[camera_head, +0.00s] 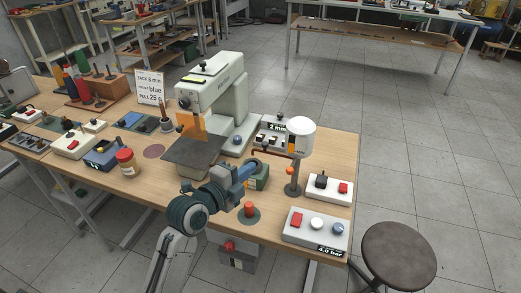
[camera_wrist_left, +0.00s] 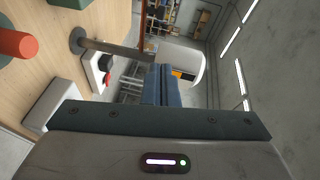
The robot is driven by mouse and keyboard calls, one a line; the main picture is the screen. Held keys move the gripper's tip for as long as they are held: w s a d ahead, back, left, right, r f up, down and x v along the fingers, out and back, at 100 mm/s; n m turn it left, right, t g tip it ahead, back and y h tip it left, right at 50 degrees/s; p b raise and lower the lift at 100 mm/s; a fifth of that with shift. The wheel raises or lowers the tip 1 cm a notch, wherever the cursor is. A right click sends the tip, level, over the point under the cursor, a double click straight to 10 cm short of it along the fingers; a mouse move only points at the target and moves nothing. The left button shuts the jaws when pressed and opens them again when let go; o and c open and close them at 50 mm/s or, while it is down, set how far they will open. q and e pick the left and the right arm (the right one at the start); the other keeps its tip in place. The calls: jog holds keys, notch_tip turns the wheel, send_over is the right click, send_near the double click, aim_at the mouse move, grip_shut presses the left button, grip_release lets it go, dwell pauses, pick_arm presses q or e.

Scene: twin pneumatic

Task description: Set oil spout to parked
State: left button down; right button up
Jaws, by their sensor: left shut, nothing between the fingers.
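A white cylindrical reservoir (camera_head: 301,134) stands on a dark post (camera_head: 293,180) at the right of the bench. A thin reddish-brown bent pipe (camera_head: 270,152), which looks like the oil spout, reaches left from it over a green box (camera_head: 258,176). The reservoir also shows in the left wrist view (camera_wrist_left: 182,62), lying sideways, with an orange and dark window. My left gripper (camera_head: 252,169) is shut and empty, with blue fingers pointing right in front of the green box. Its fingers show in the left wrist view (camera_wrist_left: 161,84), below the reservoir. My right gripper is out of view.
A white sewing-type machine (camera_head: 214,90) with a dark plate (camera_head: 193,156) stands behind my left arm. A red knob (camera_head: 249,210) and a white button box (camera_head: 316,227) sit at the front right. Another box (camera_head: 328,187) stands behind. A stool (camera_head: 399,252) is beside the bench.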

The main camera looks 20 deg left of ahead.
pick_arm(q)
jog(key=p, duration=0.2)
send_near(272, 153)
notch_tip(272, 153, up, 3)
jog(key=w+d, duration=0.1)
jog(key=d, duration=0.1)
jog(key=w, duration=0.3)
jog(key=w+a+f, duration=0.1)
jog(key=shift+w+p, duration=0.15)
jog(key=shift+p, duration=0.25)
